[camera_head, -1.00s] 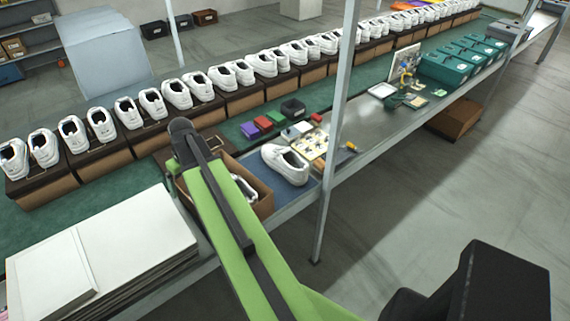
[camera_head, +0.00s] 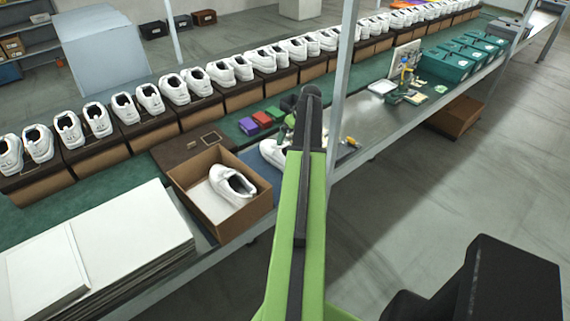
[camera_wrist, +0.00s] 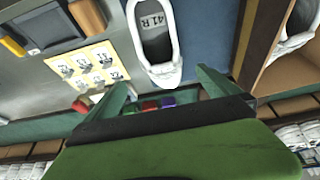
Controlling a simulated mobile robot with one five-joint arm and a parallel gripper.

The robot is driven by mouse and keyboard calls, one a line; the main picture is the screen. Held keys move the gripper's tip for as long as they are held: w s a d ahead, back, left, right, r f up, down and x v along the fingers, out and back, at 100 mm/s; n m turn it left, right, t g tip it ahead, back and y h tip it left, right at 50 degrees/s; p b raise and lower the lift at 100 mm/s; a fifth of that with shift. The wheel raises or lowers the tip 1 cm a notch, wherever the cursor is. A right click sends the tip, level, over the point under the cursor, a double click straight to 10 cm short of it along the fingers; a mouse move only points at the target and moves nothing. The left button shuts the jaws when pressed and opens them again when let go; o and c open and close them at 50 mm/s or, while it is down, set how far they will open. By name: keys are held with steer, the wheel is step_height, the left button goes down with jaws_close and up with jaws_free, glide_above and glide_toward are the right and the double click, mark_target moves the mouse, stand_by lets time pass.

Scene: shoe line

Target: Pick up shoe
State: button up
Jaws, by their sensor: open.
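A white shoe (camera_head: 271,152) lies on the blue mat of the bench, partly hidden behind my arm in the head view. In the wrist view the shoe (camera_wrist: 168,72) is upper centre, its opening facing the camera and a "41R" label inside. My gripper (camera_wrist: 162,86) is open, with its two green fingers apart and one end of the shoe showing just beyond the gap between them. Nothing is held. Another white shoe (camera_head: 230,183) lies in an open brown box (camera_head: 245,222) left of my arm.
A grey post (camera_head: 343,90) stands just right of my arm. A sheet of small parts (camera_wrist: 88,68) lies beside the shoe. Teal boxes (camera_head: 447,70) stand further right. A row of white shoes on brown boxes (camera_head: 190,118) runs along the back. White sheets (camera_head: 110,235) are stacked front left.

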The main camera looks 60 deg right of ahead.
mark_target(286, 146)
steer(key=b+x, duration=0.6)
steer(key=x, duration=0.2)
steer(key=shift+f, duration=0.25)
steer(key=shift+r, duration=0.1)
steer(key=b+x, duration=0.5)
steer(key=shift+s+a+f, duration=0.2)
steer(key=shift+f, duration=0.1)
steer(key=shift+r, duration=0.2)
steer(key=c, duration=1.6)
step_height(286, 146, up, 10)
steer(key=p, duration=1)
steer(key=shift+r, duration=0.1)
steer(key=shift+s+f, duration=0.15)
steer(key=shift+f, duration=0.05)
